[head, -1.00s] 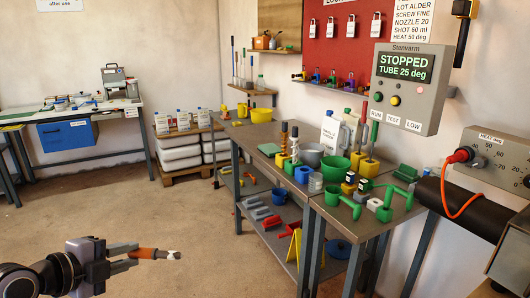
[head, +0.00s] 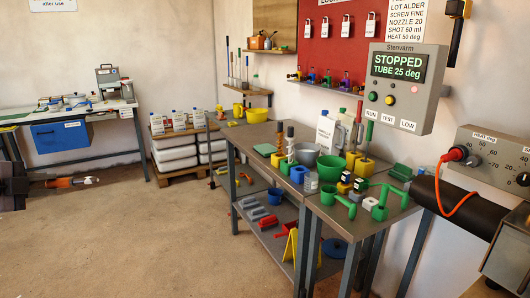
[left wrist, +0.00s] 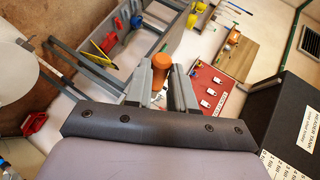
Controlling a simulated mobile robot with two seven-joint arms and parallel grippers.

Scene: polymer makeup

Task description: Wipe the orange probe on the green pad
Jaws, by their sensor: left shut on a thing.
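My left gripper (head: 48,184) is at the left edge of the head view, above the floor. It is shut on the orange probe (head: 62,183), which points right and has a whitish tip. In the left wrist view the orange probe (left wrist: 160,62) stands out between the two grey fingers. A flat green pad (head: 265,149) lies at the back left of the metal workbench (head: 325,206), well away from the probe. My right gripper is not in view.
The workbench holds pots, a green bowl (head: 331,167), a white jug (head: 326,131) and tools. A control box (head: 403,88) reading STOPPED hangs above, with a black heater tube (head: 436,199) at right. Open floor (head: 150,235) lies between my left gripper and the workbench.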

